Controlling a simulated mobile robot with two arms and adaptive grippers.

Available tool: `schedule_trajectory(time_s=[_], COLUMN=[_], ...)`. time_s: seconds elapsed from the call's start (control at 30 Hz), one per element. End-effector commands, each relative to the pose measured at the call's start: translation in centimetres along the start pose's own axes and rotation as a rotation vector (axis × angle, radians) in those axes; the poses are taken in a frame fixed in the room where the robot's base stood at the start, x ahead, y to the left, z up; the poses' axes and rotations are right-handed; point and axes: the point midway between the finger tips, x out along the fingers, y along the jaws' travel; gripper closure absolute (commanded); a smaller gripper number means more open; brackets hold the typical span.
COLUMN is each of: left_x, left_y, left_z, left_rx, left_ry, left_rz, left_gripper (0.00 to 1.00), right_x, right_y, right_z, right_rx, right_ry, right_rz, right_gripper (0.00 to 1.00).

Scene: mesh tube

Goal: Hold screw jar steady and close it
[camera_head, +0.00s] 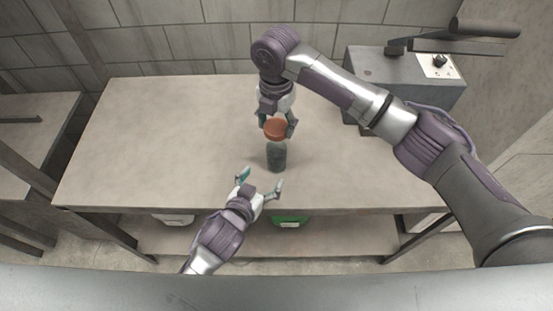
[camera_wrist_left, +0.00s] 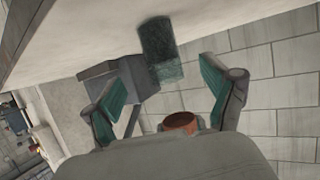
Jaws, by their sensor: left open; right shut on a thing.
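A dark, translucent jar (camera_head: 277,158) stands upright near the table's front edge. An orange lid (camera_head: 275,128) is in my right gripper (camera_head: 277,124), which is shut on it over the jar's top. In the left wrist view, the jar (camera_wrist_left: 160,50) and the lid (camera_wrist_left: 181,122) show apart, with a gap between them. My left gripper (camera_head: 260,185) is open and empty at the front edge, its fingers pointing towards the jar without touching it. Its two fingers also show in the left wrist view (camera_wrist_left: 165,72), one on each side of the jar.
The table top (camera_head: 150,140) is clear to the left of the jar. A grey machine (camera_head: 405,75) with a knob and dark levers stands at the back right. A green bin (camera_head: 290,219) and a white bin (camera_head: 175,219) are below the table.

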Motion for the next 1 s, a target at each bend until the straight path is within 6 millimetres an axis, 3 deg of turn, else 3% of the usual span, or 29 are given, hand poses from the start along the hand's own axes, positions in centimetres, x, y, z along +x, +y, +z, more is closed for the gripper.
schedule_trajectory(time_s=[0.3,0.5,0.7,1.0], left_x=[6.2,9.0,10.2,10.3], left_y=[0.0,0.0,0.0,0.0], left_z=[-0.1,0.0,0.0,0.0], left_rx=[0.002,0.001,0.001,0.000], left_ry=[0.000,-0.001,-0.001,-0.001], left_rz=[-0.001,-0.001,0.000,0.000], left_gripper=[0.15,0.15,0.15,0.15], right_x=[0.0,0.0,0.0,0.0], right_y=[0.0,0.0,0.0,0.0], right_z=[0.0,0.0,0.0,0.0], right_rx=[0.000,0.000,0.000,0.000], right_ry=[0.000,0.000,0.000,0.000], right_rz=[0.000,0.000,0.000,0.000], right_gripper=[0.47,0.47,0.47,0.47])
